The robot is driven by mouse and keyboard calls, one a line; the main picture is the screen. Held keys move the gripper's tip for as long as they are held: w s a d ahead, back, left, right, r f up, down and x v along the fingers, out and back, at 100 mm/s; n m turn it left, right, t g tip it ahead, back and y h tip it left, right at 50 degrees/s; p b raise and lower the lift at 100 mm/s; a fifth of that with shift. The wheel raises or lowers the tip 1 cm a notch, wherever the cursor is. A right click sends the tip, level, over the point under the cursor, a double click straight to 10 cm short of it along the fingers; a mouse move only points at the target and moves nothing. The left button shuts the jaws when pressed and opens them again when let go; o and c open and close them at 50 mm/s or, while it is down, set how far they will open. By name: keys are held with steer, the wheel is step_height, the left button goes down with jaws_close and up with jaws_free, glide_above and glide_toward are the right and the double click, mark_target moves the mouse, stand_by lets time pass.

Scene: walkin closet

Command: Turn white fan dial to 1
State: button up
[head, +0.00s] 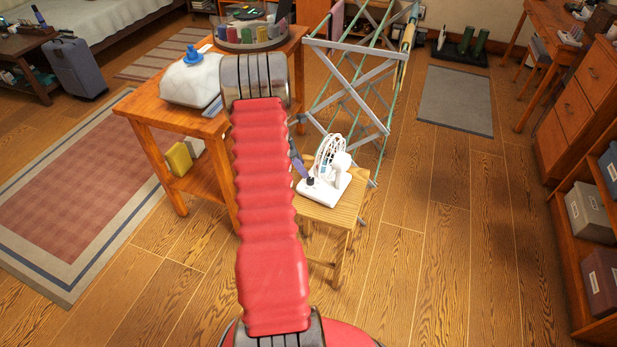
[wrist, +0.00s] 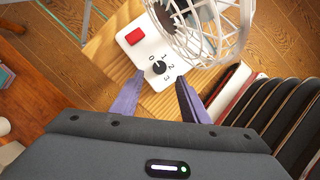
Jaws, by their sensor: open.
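The white fan (head: 337,178) with a wire cage stands on a small wooden stool (head: 318,212). In the wrist view, its white base (wrist: 147,49) carries a round black dial (wrist: 158,68) with the marks 0, 1, 2 and 3 around it, and a red switch (wrist: 135,36). The dial's small light mark seems to point toward 0, but it is too small to be sure. My gripper (wrist: 160,80) is open, its two purple fingers apart on either side just short of the dial. In the head view my red arm hides part of the gripper.
The fan's cage (wrist: 210,28) rises close to the right finger. A wooden table (head: 150,108) with a white bundle stands left of the stool. A folding drying rack (head: 362,90) stands behind it. Wooden shelves (head: 570,215) are at the right; the floor between is clear.

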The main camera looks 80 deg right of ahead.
mark_target(310, 179)
steer(key=x, duration=0.7)
steer(key=shift+f, duration=0.2)
steer(key=shift+c, duration=0.3)
jaws_close()
steer(key=shift+m, duration=0.5)
steer(key=m, duration=0.1)
steer(key=m+y, duration=0.1)
steer(key=m, duration=0.1)
steer(key=m+y, duration=0.1)
steer(key=m, duration=0.1)
steer(key=shift+w+d, duration=0.1)
steer(key=shift+d, duration=0.2)
steer(key=m+y, duration=0.2)
steer(key=m, duration=0.4)
steer(key=shift+d, duration=0.15)
